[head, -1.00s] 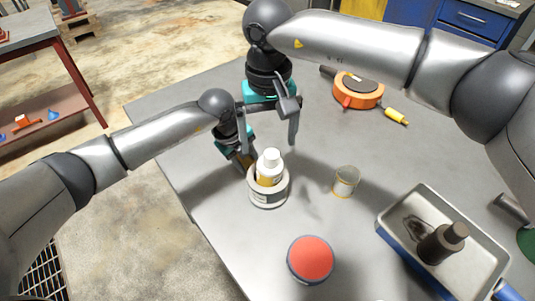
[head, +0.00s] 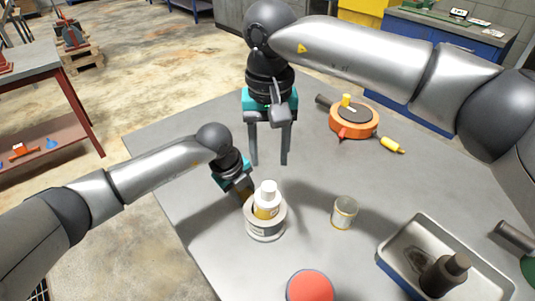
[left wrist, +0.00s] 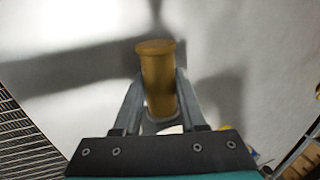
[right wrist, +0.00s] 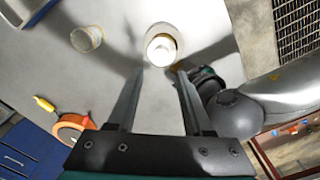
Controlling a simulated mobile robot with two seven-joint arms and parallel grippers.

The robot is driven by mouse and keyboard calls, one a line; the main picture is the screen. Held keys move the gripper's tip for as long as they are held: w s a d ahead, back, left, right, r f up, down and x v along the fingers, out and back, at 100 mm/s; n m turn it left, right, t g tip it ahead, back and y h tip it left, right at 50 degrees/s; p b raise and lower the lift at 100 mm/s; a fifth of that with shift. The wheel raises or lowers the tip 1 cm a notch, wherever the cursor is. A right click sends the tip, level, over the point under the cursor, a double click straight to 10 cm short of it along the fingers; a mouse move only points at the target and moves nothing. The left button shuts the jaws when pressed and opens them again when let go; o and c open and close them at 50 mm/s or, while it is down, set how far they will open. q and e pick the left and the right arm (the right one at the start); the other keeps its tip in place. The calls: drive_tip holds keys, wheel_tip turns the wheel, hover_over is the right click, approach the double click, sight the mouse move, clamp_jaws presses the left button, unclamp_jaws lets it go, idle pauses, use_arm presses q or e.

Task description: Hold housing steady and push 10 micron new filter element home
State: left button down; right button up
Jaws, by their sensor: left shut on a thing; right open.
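The housing (head: 266,231) is a pale grey round cup on the table. A white filter element with a yellow band (head: 267,207) stands upright in it, its top and upper body above the rim. My left gripper (head: 245,190) is at the housing's left side, shut on a brass-coloured post (left wrist: 158,80); I cannot tell how the post joins the housing. My right gripper (head: 269,162) is open and empty, fingers pointing down, behind the housing and apart from it. In the right wrist view the element's white cap (right wrist: 161,49) lies beyond and between the fingertips.
A small metal can (head: 344,212) stands right of the housing. A red-topped round container (head: 310,287) is near the front. A metal tray (head: 420,222) with a dark bottle (head: 443,274) is at the right. An orange round tool (head: 354,120) lies at the back. The table between them is clear.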

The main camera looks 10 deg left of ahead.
sight(268, 185)
wheel_tip(268, 185, down, 5)
drive_tip(key=shift+r, duration=0.15)
drive_tip(key=c, duration=0.7)
drive_tip(key=shift+f, duration=0.5)
clamp_jaws()
drive_tip(key=shift+f, duration=1.2)
drive_tip(key=shift+r, duration=0.1)
wheel_tip(268, 185, up, 15)
wheel_tip(268, 185, down, 14)
drive_tip(key=shift+a+f, duration=0.15)
drive_tip(key=shift+f, duration=0.1)
idle(0.4)
